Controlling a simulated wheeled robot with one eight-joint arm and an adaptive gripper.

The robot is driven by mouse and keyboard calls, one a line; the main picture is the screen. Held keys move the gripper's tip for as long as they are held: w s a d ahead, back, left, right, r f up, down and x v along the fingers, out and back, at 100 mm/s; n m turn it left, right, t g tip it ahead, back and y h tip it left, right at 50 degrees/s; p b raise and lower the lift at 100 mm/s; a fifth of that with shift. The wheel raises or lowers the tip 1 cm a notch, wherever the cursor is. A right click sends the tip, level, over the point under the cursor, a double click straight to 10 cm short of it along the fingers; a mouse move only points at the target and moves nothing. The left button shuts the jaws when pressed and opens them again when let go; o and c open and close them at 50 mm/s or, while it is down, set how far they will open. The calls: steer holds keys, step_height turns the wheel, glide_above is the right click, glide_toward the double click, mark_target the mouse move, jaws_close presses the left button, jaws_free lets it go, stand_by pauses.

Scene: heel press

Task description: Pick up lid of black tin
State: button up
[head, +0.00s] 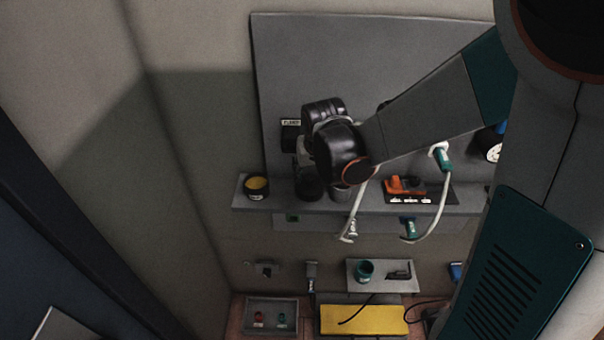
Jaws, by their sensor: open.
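A small round black tin (256,193) stands near the left end of the grey shelf. Its top shows a yellow face (256,183); I cannot tell whether this is the lid or the contents. My gripper (304,166) is at the end of my arm, right of the tin and above the shelf, apart from the tin. It is open, but its fingers are dark and partly hidden by my wrist. A dark round object (309,189) stands on the shelf just below it; I cannot tell whether it has a lid.
A grey cylinder (341,194) stands beside the dark round object. An orange tool (405,185) and pale hanging cables (437,205) are further right. A grey panel (290,65) rises behind the shelf (445,209). Below are a green cup (364,270) and a yellow mat (362,320).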

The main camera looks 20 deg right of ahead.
mark_target(310, 179)
steer(key=b+x, duration=0.1)
steer(key=x, duration=0.4)
steer(key=shift+f+b, duration=0.1)
steer(key=shift+b, duration=0.3)
steer(key=c, duration=0.9)
